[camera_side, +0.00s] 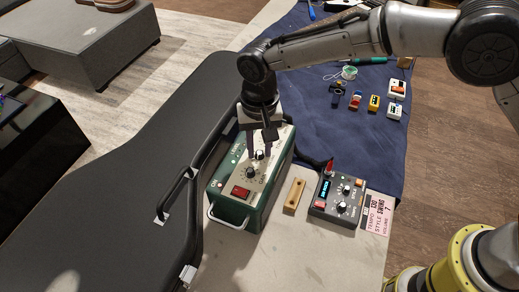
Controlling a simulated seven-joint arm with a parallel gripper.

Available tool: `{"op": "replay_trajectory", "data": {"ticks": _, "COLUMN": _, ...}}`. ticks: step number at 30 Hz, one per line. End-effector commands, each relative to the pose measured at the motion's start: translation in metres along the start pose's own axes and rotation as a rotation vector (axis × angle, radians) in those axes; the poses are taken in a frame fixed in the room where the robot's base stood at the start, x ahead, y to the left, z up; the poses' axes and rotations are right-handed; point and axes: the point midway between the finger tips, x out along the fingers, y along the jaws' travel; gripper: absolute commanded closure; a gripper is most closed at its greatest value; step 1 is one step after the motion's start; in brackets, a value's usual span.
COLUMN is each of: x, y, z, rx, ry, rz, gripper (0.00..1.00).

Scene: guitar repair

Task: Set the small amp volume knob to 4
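The small amp (253,213) is a green box with a pale control panel, a red switch (241,192) and a metal handle at its front end. A dark knob (250,173) is visible near the switch. A second knob (259,155) lies farther back, just under my gripper. My gripper (263,153) points down over the panel with its fingers apart, at the farther knob. I cannot tell whether the fingers touch that knob. The gripper hides part of the panel, and the knob markings are too small to read.
A black case (120,190) lies left of the amp. A wooden block (294,195) and a dark pedal box (337,200) with a display stand to its right. A pink card (377,213) reads tempo 130, style swing, volume 7. Small pedals (374,103) rest on a blue cloth (310,115).

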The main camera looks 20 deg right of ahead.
Motion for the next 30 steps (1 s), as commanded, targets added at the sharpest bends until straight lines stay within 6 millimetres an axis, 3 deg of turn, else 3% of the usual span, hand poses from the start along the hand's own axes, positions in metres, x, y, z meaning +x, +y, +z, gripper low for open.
{"op": "replay_trajectory", "data": {"ticks": 1, "x": 0.0, "y": 0.0, "z": 0.0, "rx": 0.0, "ry": 0.0, "rz": 0.0, "gripper": 0.79}}
{"op": "replay_trajectory", "data": {"ticks": 5, "x": 0.0, "y": 0.0, "z": 0.0, "rx": 0.0, "ry": 0.0, "rz": 0.0, "gripper": 1.0}}
{"op": "replay_trajectory", "data": {"ticks": 11, "x": 0.0001, "y": 0.0001, "z": 0.0, "rx": 0.068, "ry": 0.0, "rz": 0.0, "gripper": 1.0}}
{"op": "replay_trajectory", "data": {"ticks": 30, "x": 0.0004, "y": 0.0001, "z": -0.0001, "rx": 0.879, "ry": 0.0, "rz": 0.001, "gripper": 1.0}}
